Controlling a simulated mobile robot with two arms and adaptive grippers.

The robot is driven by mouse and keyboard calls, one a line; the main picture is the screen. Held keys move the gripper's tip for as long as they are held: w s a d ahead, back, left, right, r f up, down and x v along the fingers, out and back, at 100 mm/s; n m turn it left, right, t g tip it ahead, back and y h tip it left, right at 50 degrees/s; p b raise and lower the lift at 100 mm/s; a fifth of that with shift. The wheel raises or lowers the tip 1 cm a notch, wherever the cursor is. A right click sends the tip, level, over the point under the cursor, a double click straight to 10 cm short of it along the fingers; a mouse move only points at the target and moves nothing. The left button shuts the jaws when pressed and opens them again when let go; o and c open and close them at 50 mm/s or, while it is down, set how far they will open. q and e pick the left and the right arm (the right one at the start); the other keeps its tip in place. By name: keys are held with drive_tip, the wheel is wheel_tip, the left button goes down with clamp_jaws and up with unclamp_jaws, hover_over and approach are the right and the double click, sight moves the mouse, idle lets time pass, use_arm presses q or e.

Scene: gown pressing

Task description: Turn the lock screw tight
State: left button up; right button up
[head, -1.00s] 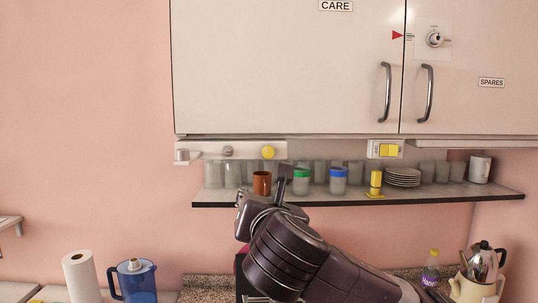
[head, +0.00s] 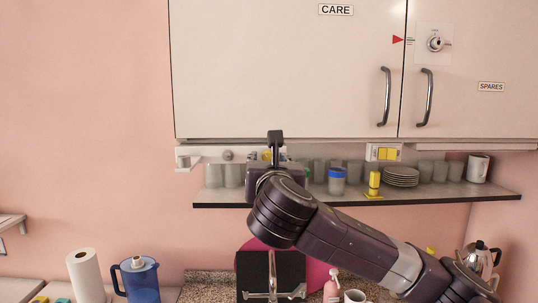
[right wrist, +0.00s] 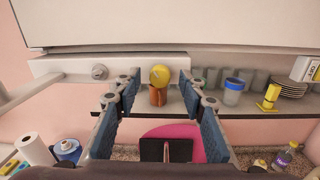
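A round yellow knob (right wrist: 159,75) sits on the white bar (right wrist: 120,67) under the wall cabinet. In the head view my right gripper (head: 275,142) hides most of this knob. A smaller grey knob (right wrist: 99,72) is on the same bar to the left, and it also shows in the head view (head: 228,155). I cannot tell from a label which is the lock screw. In the right wrist view my right gripper (right wrist: 158,92) is open and empty. Its fingers point toward the yellow knob, which appears between them and beyond the tips, apparently untouched. My left gripper is not in view.
The shelf (head: 450,193) below holds glasses, a blue-banded jar (head: 337,181), a yellow object (head: 374,182) and plates (head: 401,176). A brown mug (right wrist: 158,96) stands just below the yellow knob. The cabinet (head: 290,80) overhangs the bar.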

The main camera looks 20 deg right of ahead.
clamp_jaws()
idle(0.3)
drive_tip(key=shift+f+m+b, duration=0.1)
drive_tip(key=shift+m+b, duration=3.35)
drive_tip(key=shift+m, duration=3.65)
